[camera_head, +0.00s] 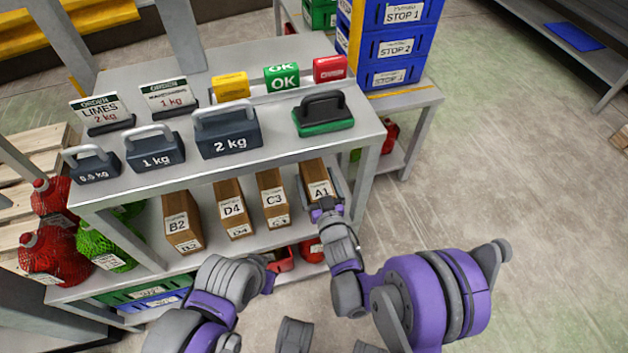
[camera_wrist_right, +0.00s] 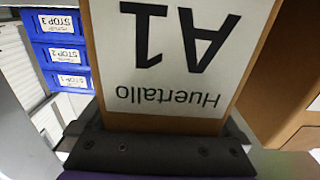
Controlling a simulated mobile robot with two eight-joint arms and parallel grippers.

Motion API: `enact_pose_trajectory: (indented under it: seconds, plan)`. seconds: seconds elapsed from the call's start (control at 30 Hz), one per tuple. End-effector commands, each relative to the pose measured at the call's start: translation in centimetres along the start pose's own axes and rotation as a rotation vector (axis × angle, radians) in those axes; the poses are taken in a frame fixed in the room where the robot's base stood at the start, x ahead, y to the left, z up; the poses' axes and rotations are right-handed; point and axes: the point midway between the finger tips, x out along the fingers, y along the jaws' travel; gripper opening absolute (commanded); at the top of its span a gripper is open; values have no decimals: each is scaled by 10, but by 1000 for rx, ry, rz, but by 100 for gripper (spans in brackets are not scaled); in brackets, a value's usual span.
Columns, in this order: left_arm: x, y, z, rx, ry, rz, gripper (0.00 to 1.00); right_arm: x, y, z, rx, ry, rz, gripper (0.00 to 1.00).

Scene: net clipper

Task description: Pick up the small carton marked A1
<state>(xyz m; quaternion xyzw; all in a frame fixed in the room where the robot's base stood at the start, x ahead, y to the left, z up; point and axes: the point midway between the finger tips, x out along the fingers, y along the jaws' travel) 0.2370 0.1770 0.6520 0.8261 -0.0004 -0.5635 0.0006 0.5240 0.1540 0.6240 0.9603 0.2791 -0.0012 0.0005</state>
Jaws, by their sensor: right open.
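The small carton marked A1 (camera_head: 318,187) is brown with a white label and stands at the right end of the row on the middle shelf. In the right wrist view the A1 carton (camera_wrist_right: 180,60) fills the middle, its label upside down. My right gripper (camera_head: 323,200) is at the front of this carton, with its fingers open on either side of it. In the wrist view the right gripper (camera_wrist_right: 158,140) lies close against the carton's near face; finger contact is not clear. My left arm (camera_head: 232,278) is low in front of the shelf; its jaws cannot be made out.
Cartons C3 (camera_head: 272,198), D4 (camera_head: 232,208) and B2 (camera_head: 182,220) stand to the left on the same shelf. The top shelf (camera_head: 285,140) above carries several weights and a green-based block (camera_head: 323,115). A shelf post (camera_head: 365,175) stands just right of A1.

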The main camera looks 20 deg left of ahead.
Motion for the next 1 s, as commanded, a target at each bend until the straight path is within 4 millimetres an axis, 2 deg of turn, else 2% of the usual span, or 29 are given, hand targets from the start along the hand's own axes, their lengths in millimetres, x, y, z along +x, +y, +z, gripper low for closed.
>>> enact_pose_trajectory:
  seconds: [0.2,0.23,0.77,1.0]
  plan:
    - [0,0,0,0,0,0,0,0,0,0,0,0,0,100]
    - [0,0,0,0,0,0,0,0,0,0,0,0,0,96]
    - [0,0,0,0,0,0,0,0,0,0,0,0,0,1]
    - [0,0,0,0,0,0,0,0,0,-1,0,3,-1,0]
